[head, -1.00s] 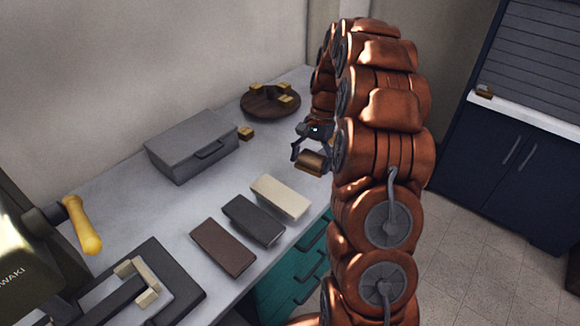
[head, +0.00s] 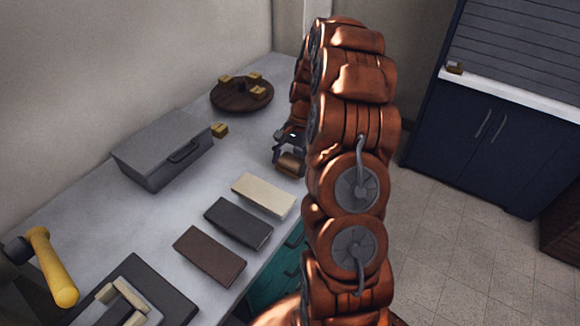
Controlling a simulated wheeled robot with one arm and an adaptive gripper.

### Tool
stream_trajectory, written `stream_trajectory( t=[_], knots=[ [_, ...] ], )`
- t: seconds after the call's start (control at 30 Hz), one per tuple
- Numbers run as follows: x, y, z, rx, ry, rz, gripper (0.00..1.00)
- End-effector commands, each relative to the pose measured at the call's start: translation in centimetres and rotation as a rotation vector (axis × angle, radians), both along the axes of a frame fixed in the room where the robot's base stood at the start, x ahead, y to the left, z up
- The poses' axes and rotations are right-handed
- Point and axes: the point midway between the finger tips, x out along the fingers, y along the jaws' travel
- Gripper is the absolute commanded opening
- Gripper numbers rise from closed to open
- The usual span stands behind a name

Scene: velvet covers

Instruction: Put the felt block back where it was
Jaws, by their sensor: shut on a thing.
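My gripper (head: 289,147) is at the right edge of the grey worktop (head: 170,208), partly hidden by my copper arm. It is shut on a small brown block (head: 291,163), held above the worktop beyond the cream block. I cannot tell its material for sure; it may be the felt block. Three flat, long blocks lie in a row on the worktop: a cream one (head: 263,195), a dark grey one (head: 238,223) and a brown one (head: 210,255).
A grey lidded case (head: 160,143) stands against the wall, with a small yellow block (head: 219,130) beside it. A round dark wooden board (head: 240,97) bears several yellow pieces. A machine with a yellow handle (head: 52,268) stands at the left. Dark blue cabinets (head: 480,150) stand across the floor.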

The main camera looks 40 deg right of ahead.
Motion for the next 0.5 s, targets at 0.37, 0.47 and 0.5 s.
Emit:
stream_trajectory(
  t=[0.37,0.47,0.5],
  knots=[
    [0.0,-0.1,-1.7,-0.001,-0.001,-0.001,0.50],
    [0.0,-0.1,-1.9,0.000,-0.001,-0.001,0.50],
    [0.0,-0.1,-2.0,0.000,-0.001,-0.001,0.50]
  ],
)
